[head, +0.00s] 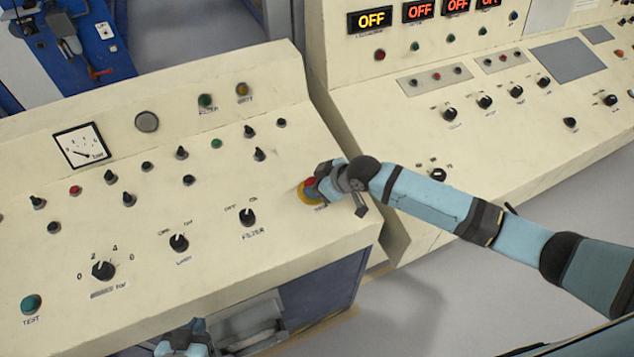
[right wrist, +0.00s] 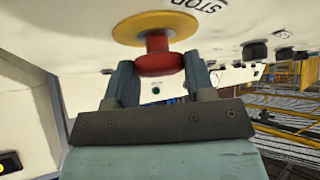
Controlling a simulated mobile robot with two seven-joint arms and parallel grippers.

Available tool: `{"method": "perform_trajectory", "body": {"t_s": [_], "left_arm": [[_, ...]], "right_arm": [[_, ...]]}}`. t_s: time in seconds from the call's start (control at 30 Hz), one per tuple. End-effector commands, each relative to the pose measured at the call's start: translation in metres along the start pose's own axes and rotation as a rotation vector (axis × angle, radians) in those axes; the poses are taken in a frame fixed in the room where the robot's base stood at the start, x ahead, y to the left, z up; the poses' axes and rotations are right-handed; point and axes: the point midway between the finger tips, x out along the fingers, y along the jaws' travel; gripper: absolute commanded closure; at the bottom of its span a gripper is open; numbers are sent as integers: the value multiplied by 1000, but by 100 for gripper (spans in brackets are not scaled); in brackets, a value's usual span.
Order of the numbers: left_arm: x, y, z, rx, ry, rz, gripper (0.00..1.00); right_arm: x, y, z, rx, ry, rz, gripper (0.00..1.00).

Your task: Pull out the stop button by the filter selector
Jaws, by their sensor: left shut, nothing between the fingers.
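The stop button by the filter selector is a red mushroom head on a yellow ring. In the head view the stop button (head: 309,184) sits at the right end of the near sloped panel, partly covered by my right gripper (head: 322,184). In the right wrist view the red head (right wrist: 158,62) is between the two fingertips of my right gripper (right wrist: 161,72), which touch it on both sides. The filter selector (head: 247,217), a black knob, is to the button's left. My left gripper (head: 184,345) is low at the bottom edge, shut and empty, away from the panel top.
The near panel (head: 120,225) carries several knobs, toggles and lamps, a bar gauge (head: 81,146) and a green test button (head: 31,304). A second console (head: 480,140) with lit OFF displays stands to the right, across a narrow gap. Grey floor is clear in front of it.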

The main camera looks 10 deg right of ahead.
Motion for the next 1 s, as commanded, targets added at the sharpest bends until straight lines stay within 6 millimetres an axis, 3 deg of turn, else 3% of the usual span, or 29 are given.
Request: {"method": "perform_trajectory", "body": {"t_s": [0.03,0.17,0.43,0.7,0.73,0.8,0.83,1.0], "left_arm": [[0,0,0,0,0,1,100],[0,1,0,-1,0,2,100],[-11,0,-16,1,3,-3,100],[-10,-4,-12,0,2,-10,100],[-10,-4,-11,0,1,-10,100],[-10,-4,-11,0,-1,-10,100],[-10,-4,-11,0,-2,-10,100],[-10,-2,-10,-1,-3,-8,100]], "right_arm": [[0,0,0,0,0,0,66],[0,0,0,0,0,0,93],[-12,0,-12,2,0,-1,93],[-11,1,-12,1,4,0,93],[-11,1,-12,0,4,0,46],[-11,1,-12,0,4,0,30],[-11,1,-12,0,3,0,25],[-11,1,-10,0,2,0,25]]}}
